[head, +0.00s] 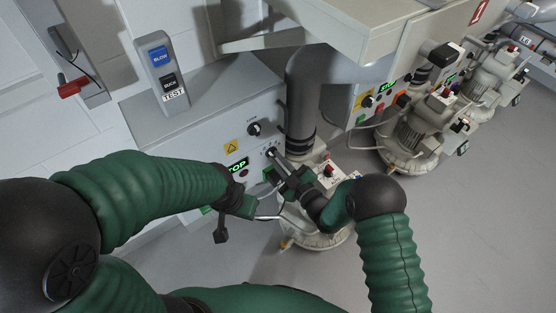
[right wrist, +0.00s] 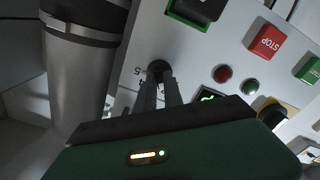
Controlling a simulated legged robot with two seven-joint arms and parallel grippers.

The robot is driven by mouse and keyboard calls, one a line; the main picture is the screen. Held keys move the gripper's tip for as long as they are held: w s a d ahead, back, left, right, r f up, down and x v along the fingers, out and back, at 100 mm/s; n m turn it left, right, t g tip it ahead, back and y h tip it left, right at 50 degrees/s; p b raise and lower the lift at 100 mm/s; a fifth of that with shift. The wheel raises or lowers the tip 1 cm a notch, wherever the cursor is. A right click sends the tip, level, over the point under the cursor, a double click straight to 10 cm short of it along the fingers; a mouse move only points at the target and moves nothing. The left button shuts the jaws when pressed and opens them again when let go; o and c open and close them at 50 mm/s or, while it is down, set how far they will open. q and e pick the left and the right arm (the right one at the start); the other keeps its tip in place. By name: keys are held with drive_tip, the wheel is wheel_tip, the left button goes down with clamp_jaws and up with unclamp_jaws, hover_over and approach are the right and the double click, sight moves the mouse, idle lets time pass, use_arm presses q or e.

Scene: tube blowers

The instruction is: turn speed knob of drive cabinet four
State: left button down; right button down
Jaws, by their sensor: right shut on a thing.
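The drive cabinet's light grey face (head: 215,182) is at the middle of the head view; its number cannot be read. My right gripper (head: 273,156) reaches it from the lower right. In the right wrist view its two fingers (right wrist: 160,88) are shut on a small dark speed knob (right wrist: 155,70) with scale marks beside it. The fingers hide most of the knob, so its pointer cannot be read. A green-lit STOP display (head: 237,165) is left of the gripper.
A red STOP button (right wrist: 267,40) and small lamps are near the held knob. A thick grey pipe (head: 304,95) and blower (head: 318,238) stand close right. A blue-grey control box (head: 160,72) is on top.

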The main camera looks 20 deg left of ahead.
drive_tip(key=c, duration=1.6)
unclamp_jaws()
drive_tip(key=shift+d+f, duration=0.1)
drive_tip(key=shift+f, duration=0.25)
drive_tip(key=shift+o, duration=0.7)
drive_tip(key=shift+r, duration=0.2)
drive_tip(key=p+v, duration=0.3)
drive_tip(key=v, duration=1.3)
drive_tip(key=shift+s+d, duration=0.3)
drive_tip(key=shift+f, duration=0.1)
